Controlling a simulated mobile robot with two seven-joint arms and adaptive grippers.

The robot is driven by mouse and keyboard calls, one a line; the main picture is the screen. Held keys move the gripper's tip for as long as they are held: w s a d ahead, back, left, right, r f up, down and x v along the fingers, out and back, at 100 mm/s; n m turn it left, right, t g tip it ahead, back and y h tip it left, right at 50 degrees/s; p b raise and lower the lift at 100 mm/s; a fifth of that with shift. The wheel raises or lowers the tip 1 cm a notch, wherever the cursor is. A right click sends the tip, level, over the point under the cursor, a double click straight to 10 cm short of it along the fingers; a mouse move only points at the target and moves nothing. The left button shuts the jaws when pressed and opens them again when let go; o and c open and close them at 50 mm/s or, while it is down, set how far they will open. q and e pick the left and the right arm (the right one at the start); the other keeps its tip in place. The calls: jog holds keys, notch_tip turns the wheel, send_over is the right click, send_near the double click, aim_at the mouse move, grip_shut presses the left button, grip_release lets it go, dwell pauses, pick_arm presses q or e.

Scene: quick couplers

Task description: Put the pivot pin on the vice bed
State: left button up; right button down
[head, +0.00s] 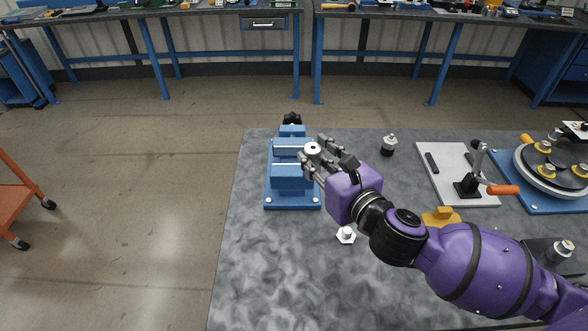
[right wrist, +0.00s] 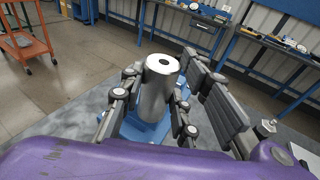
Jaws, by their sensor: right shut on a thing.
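The pivot pin, a silver cylinder with a hole in its top, shows upright in the right wrist view (right wrist: 161,88) and from above in the head view (head: 313,148). My right gripper (head: 314,158) is shut on it, with fingers on both sides. The blue vice (head: 292,178) stands near the table's far left corner, and part of its blue base shows behind the pin in the wrist view (right wrist: 148,131). The pin appears over the right side of the vice. I cannot tell whether its hidden lower end touches the bed. My left gripper is not in view.
A white hexagonal piece (head: 346,235) lies in front of the vice. A small metal fitting (head: 389,145) stands right of it. Farther right are a toggle clamp (head: 470,184) on a pale plate and a round fixture (head: 550,168). The front left tabletop is clear.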

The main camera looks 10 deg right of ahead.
jog(key=w+d+r+n+g+y+b, duration=0.1)
jog(key=w+d+r+n+g+y, duration=0.15)
jog(key=w+d, duration=0.4)
jog(key=w+d+r+n+g+y+b, duration=0.1)
jog(key=w+d+r+n+y, duration=0.25)
jog(key=w, duration=0.65)
jog(key=shift+g+y, duration=0.25)
jog(key=shift+y, duration=0.35)
jog(key=s+a+f, duration=0.2)
jog(key=a+f, duration=0.2)
jog(key=s+a+f, duration=0.2)
jog(key=a+f, duration=0.2)
jog(key=f, duration=0.1)
jog(key=s+a+f+p, duration=0.1)
jog(key=a+f, duration=0.3)
jog(key=shift+s+f, duration=0.25)
jog(key=shift+s, duration=0.15)
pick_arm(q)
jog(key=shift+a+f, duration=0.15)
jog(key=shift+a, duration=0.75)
